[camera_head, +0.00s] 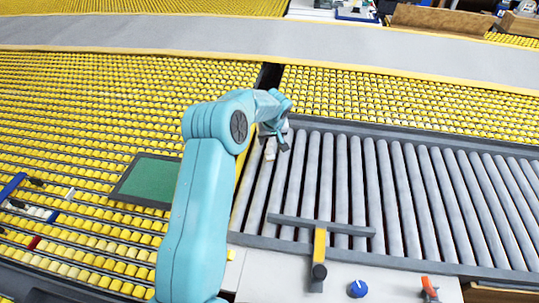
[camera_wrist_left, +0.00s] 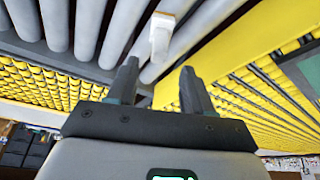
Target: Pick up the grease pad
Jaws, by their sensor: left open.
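A small pale pad with a whitish top, which I take to be the grease pad (camera_head: 270,149), lies on the grey rollers near the left end of the roller bed. In the left wrist view the pad (camera_wrist_left: 161,36) lies beyond the fingertips, roughly centred between them, with a narrower end toward me. My left gripper (camera_head: 276,138) is over the rollers close to the pad. In the left wrist view the left gripper (camera_wrist_left: 158,68) is open, with nothing between its fingers. My right gripper is not in view.
The roller bed (camera_head: 385,190) has a grey T-shaped bar with a yellow handle (camera_head: 320,245) at its front edge. A green-bottomed tray (camera_head: 148,180) lies on the yellow roller surface to the left. A blue knob (camera_head: 357,288) and an orange-red lever (camera_head: 428,287) stand in front.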

